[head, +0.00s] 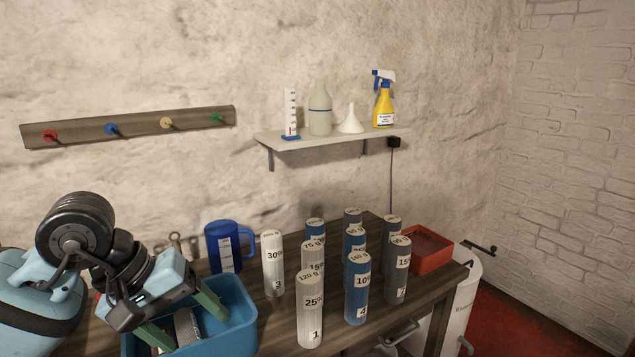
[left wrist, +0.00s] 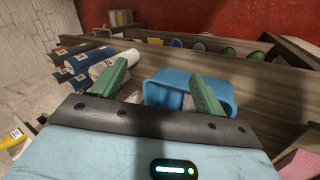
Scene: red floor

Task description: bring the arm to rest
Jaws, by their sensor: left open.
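My left arm comes in from the left in the head view, and its gripper (head: 182,312) is above the blue bin (head: 243,318) at the table's front left. Its two green fingers are apart and nothing is between them. In the left wrist view the open fingers (left wrist: 155,90) show with the blue bin (left wrist: 190,76) beyond them. Something grey lies in the bin, partly hidden by the gripper. My right gripper is not in view.
Several labelled grey, white and blue cylinders (head: 310,310) stand on the wooden table right of the bin. A blue mug (head: 222,246) stands behind it. A red tray (head: 430,250) is at the right end. A wall shelf (head: 335,140) holds bottles.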

